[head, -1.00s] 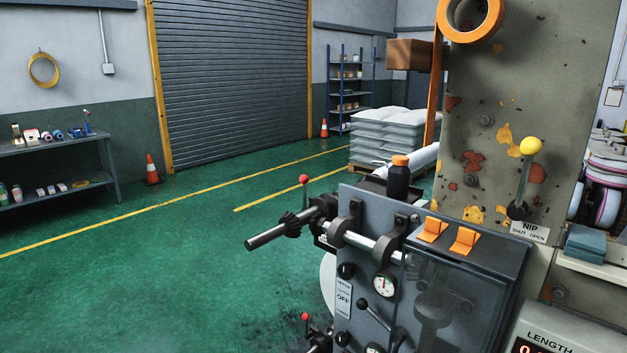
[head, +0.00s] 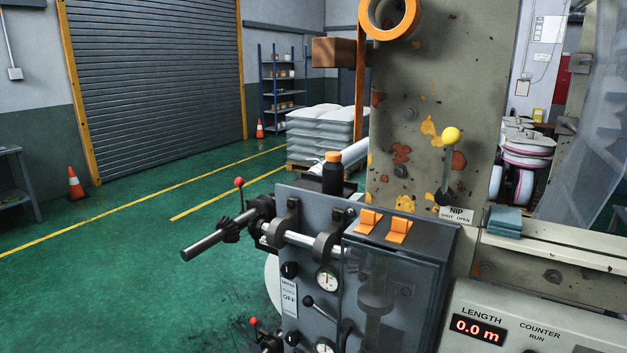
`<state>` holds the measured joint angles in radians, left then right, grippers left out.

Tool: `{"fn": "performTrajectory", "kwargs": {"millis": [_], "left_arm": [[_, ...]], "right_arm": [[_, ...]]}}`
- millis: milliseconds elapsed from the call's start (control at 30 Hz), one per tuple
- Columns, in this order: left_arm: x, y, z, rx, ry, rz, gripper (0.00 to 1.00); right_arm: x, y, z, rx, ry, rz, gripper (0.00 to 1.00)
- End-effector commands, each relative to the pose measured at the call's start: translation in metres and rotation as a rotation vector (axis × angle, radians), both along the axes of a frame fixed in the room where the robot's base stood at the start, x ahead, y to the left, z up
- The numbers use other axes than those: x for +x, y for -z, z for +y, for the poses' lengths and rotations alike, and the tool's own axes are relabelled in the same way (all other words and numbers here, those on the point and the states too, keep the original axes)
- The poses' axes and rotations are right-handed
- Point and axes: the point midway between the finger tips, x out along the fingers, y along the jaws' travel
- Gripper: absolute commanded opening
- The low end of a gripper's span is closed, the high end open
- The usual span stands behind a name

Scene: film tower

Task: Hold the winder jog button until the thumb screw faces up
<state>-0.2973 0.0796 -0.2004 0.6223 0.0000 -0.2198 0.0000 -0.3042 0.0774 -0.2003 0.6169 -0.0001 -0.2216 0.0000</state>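The winder machine's grey panel (head: 385,262) stands at the lower middle of the head view. A horizontal shaft (head: 203,245) sticks out to its left, with a black lobed knob (head: 229,231) around it; I cannot tell whether this is the thumb screw or which way it faces. No button labelled jog can be made out. Two orange rocker-like parts (head: 369,219) sit on top of the panel. Neither of my grippers is in view.
A red-tipped lever (head: 239,183) and a yellow-knobbed NIP lever (head: 451,137) stick up. A black bottle with an orange cap (head: 332,173) stands behind the panel. The length counter (head: 480,329) reads 0.0 m. Green floor (head: 130,275) is clear on the left.

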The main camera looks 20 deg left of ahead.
Motion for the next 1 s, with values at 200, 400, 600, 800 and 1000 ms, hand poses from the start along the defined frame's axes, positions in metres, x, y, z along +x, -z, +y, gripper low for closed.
{"fn": "performTrajectory", "kwargs": {"millis": [200, 400, 600, 800, 1000], "left_arm": [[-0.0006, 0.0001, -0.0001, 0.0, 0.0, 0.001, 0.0], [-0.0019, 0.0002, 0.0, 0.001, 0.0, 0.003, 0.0], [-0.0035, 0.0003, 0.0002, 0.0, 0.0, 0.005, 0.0], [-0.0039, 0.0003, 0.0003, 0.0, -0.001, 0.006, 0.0], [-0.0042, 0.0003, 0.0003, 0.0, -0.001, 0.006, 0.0]], "right_arm": [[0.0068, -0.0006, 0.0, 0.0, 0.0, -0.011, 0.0], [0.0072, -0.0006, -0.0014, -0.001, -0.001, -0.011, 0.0], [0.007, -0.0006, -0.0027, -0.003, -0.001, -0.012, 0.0], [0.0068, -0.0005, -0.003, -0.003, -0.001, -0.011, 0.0], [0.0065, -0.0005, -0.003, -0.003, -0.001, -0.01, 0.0]]}}
